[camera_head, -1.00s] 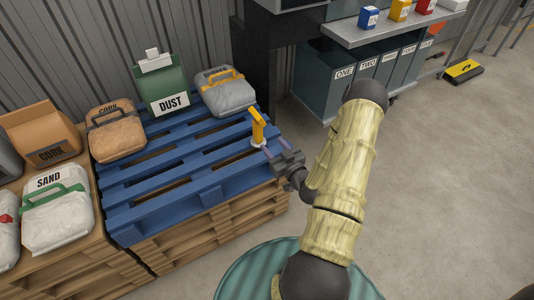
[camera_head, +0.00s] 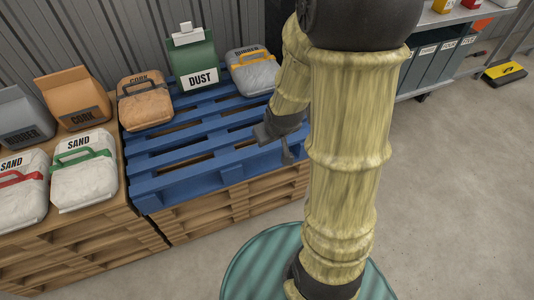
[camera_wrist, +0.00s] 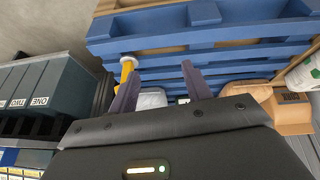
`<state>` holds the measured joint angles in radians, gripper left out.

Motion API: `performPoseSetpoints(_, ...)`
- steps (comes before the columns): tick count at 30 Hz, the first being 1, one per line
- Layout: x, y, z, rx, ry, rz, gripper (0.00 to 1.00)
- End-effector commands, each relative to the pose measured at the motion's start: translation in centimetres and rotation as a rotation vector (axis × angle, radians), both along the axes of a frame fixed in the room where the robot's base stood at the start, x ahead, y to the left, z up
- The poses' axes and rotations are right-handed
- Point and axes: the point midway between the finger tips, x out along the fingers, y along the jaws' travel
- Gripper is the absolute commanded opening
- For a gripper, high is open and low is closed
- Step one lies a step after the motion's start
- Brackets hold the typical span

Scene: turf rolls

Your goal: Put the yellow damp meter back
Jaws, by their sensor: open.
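The yellow damp meter (camera_wrist: 126,70) shows in the wrist view, with a pale round end towards the blue pallet (camera_wrist: 175,40). It is just beside the left finger, which partly covers its lower part, and it is not between the fingers. I cannot tell whether finger and meter touch. My gripper (camera_wrist: 160,68) is open and empty, with the pallet slats ahead of it. In the head view my gripper (camera_head: 287,153) is over the right part of the pallet (camera_head: 185,185), partly hidden by my arm. The meter cannot be seen there.
On the pallet stand a green dust bag (camera_head: 196,62), a cork bag (camera_head: 146,98) and a rubber bag (camera_head: 252,72). Sand bags (camera_head: 83,175) sit on the left pallet stack. Labelled dark bins (camera_head: 416,72) stand under a shelf at right. Open floor lies at right.

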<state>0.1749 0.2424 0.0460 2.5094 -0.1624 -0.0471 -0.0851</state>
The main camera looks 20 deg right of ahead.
Motion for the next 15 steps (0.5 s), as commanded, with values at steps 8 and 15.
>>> performPoseSetpoints(8, -7.2, 4.3, 3.9, 0.068, 0.179, -0.096, 0.49)
performPoseSetpoints(15, -8.0, 4.6, 4.1, 0.078, 0.204, -0.108, 0.49)
